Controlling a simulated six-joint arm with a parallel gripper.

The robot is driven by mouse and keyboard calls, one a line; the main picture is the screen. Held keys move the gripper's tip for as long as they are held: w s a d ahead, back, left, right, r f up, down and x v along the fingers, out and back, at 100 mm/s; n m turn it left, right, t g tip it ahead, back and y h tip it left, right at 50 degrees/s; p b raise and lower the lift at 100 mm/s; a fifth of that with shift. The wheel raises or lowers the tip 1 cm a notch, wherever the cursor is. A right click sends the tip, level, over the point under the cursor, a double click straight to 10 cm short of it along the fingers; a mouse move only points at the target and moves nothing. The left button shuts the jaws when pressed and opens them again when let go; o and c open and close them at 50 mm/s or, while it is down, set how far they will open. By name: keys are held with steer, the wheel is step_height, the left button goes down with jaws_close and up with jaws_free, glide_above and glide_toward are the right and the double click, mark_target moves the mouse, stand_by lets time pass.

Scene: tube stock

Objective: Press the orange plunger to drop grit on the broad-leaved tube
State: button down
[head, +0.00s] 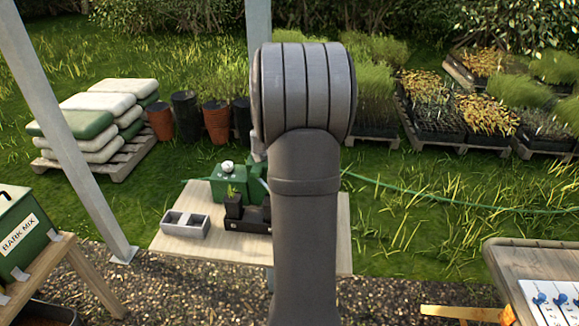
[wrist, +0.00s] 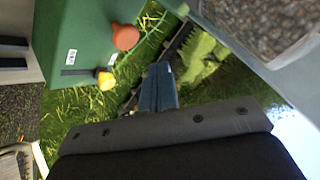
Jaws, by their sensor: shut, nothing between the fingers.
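In the wrist view, the orange plunger (wrist: 125,37) sticks out from the side of a green box (wrist: 85,40). A yellow knob (wrist: 105,80) is on the same box. My gripper (wrist: 160,70) is shut and empty, to the right of the plunger and apart from it. In the head view, a small plant with leaves (head: 232,190) stands in a black tube (head: 233,206) at a black holder (head: 248,219), in front of the green box (head: 228,185). The plunger and my gripper are hidden there behind my arm. A bright green leafy shape (wrist: 205,50) shows in the wrist view.
A grey two-compartment tray (head: 186,226) sits left of the holder on a wooden table (head: 170,244). A green bark mix bin (head: 22,238) stands at the far left. A panel with blue knobs (head: 550,300) lies at the lower right. Grey-brown gravel (wrist: 265,25) fills the wrist view's upper right.

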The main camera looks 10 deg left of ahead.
steer(key=shift+f, duration=1.55)
stand_by(0.9)
steer(key=shift+f, duration=0.45)
steer(key=shift+f, duration=0.8)
stand_by(0.6)
steer(key=shift+r, duration=1.25)
steer(key=shift+r, duration=2.5)
steer(key=shift+f, duration=0.15)
